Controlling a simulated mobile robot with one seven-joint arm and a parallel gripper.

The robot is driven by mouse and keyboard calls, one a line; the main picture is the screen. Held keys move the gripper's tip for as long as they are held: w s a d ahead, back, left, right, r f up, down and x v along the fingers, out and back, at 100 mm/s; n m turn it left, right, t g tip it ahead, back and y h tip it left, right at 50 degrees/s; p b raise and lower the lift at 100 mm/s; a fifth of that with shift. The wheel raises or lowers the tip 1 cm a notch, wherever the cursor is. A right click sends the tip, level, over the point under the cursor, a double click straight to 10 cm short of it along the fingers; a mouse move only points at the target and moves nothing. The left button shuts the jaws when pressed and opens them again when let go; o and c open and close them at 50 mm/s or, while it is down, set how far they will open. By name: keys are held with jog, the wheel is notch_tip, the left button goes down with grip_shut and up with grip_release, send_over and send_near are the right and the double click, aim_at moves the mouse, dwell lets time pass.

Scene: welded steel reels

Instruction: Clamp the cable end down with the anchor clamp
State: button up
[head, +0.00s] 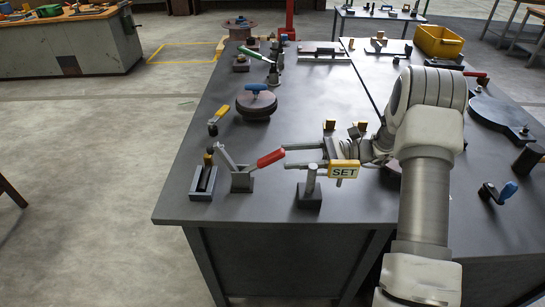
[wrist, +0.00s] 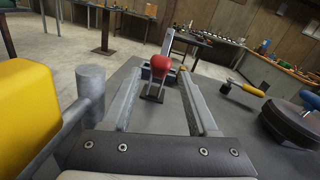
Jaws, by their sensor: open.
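The likely anchor clamp is a toggle clamp (head: 242,180) with a red handle (head: 271,157), near the left front of the dark table. Its handle leans right, towards my gripper, and its grey arm rises up and left. My gripper (head: 286,156) is open, reaching left, with its fingertips close to the handle's end. In the wrist view the red handle (wrist: 161,63) shows end-on between the tips of my gripper (wrist: 162,72); I cannot tell whether they touch it. A slotted block (head: 203,181) stands left of the clamp. I cannot make out the cable end.
A grey post (head: 310,185) stands close beside my gripper; it also shows in the wrist view (wrist: 92,95). A yellow SET tag (head: 344,171) is near it. A blue-knobbed disc (head: 256,104) and yellow-handled tool (head: 219,115) lie behind. The table's middle is fairly clear.

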aim_at(272, 157)
jog(key=shift+s+a, duration=0.2)
jog(key=shift+a, duration=2.55)
grip_shut()
